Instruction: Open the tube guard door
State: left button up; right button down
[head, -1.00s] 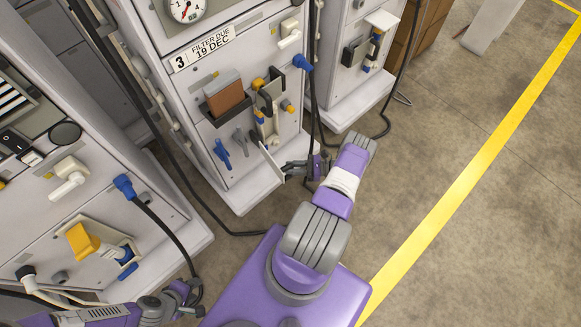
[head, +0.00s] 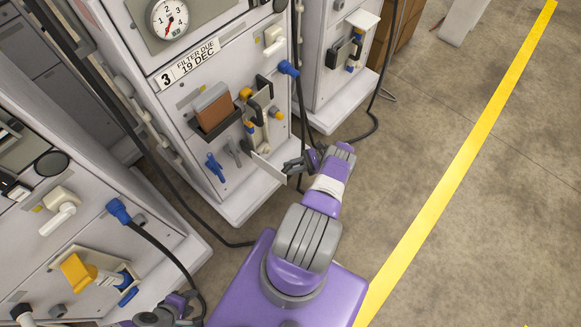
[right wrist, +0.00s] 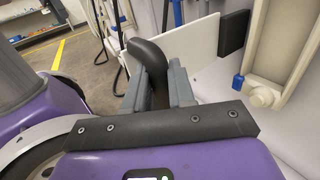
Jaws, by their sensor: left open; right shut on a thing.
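The tube guard door is a thin white panel (head: 267,166) standing out from the front of machine 3, below the exposed pump recess (head: 258,112). My right gripper (head: 292,166) is at the panel's outer edge. In the right wrist view, the right gripper's fingers (right wrist: 157,92) are shut on a dark upright handle (right wrist: 148,58) in front of the white panel (right wrist: 192,45). The panel meets a black block at its far end. My left gripper (head: 193,308) is low at the bottom edge, empty and partly out of view.
Machine 3 (head: 180,92) also carries a brown box in a holder (head: 213,108) and blue and grey clips beside the door. Another machine (head: 60,225) stands at left, with a black hose looping near my left gripper. The floor at right is clear.

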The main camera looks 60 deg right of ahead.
jog(key=shift+w+a, duration=0.1)
jog(key=shift+w, duration=0.4)
jog(key=c, duration=1)
grip_release()
jog(key=shift+w, duration=0.15)
jog(key=shift+s+r, duration=0.1)
jog(key=shift+s, duration=0.1)
